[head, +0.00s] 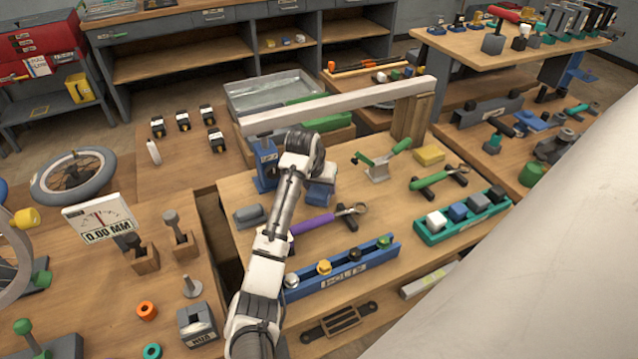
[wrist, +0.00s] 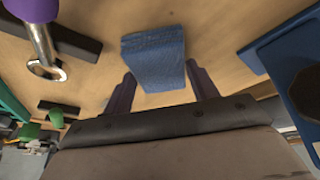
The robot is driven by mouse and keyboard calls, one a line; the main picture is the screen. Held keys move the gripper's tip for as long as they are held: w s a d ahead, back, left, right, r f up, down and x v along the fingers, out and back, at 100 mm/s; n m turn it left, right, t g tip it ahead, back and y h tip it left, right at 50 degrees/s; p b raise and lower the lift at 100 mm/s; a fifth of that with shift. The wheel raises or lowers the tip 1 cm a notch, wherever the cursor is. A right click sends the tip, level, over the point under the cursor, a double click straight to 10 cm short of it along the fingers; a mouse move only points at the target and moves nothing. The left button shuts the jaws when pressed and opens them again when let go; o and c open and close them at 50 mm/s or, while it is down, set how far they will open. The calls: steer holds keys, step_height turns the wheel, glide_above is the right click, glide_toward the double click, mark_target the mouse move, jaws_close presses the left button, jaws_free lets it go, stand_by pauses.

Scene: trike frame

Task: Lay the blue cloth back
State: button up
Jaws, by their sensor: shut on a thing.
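The blue cloth (wrist: 154,58) is a folded, textured piece between the two fingers of my gripper (wrist: 163,86) in the wrist view. My gripper is shut on it. In the head view, the cloth (head: 320,193) shows just right of my wrist, above the middle workbench (head: 335,235). My arm hides the fingers and part of the cloth there. I cannot tell whether its lower end touches the wood.
A blue stand (head: 265,165) is close on the left, under a long pale beam (head: 340,105). A purple-handled tool (head: 315,223) lies in front. A green-handled clamp (head: 380,165) stands to the right. A blue rack (head: 340,268) lines the front.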

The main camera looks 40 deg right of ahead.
steer(key=o, duration=1.3)
steer(key=b+v, duration=0.1)
steer(key=v, duration=1.1)
steer(key=shift+b, duration=0.3)
